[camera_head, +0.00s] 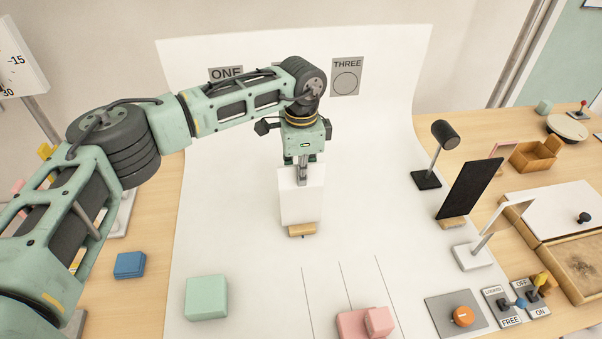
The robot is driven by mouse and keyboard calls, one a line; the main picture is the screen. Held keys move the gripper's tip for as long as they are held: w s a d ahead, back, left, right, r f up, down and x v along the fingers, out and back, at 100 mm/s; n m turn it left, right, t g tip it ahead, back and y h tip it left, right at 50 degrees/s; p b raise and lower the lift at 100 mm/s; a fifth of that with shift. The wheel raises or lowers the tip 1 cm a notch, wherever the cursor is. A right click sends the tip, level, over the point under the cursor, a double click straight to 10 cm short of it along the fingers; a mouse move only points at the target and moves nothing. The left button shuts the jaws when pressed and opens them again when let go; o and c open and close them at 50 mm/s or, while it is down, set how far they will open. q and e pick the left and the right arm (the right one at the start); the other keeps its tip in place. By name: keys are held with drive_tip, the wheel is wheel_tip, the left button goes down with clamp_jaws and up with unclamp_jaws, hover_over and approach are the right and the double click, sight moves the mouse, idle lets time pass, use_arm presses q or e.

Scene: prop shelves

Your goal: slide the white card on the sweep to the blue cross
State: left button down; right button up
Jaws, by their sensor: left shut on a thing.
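The white card (300,205) stands upright on a small wooden foot (302,230) on the white sweep (235,240), near its middle. My left gripper (303,176) reaches down from above and is shut on the card's top edge. I do not see the blue cross; the arm, gripper and card cover part of the sweep. My right gripper is not in view.
A black card (470,188), a small lamp (437,150) and a tilted mirror (500,222) stand to the right. Switches (520,300) are at front right.

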use_arm(q)
drive_tip(key=c, duration=1.8)
unclamp_jaws()
drive_tip(key=shift+c, duration=0.2)
wheel_tip(320, 180, up, 12)
drive_tip(key=shift+f, duration=0.15)
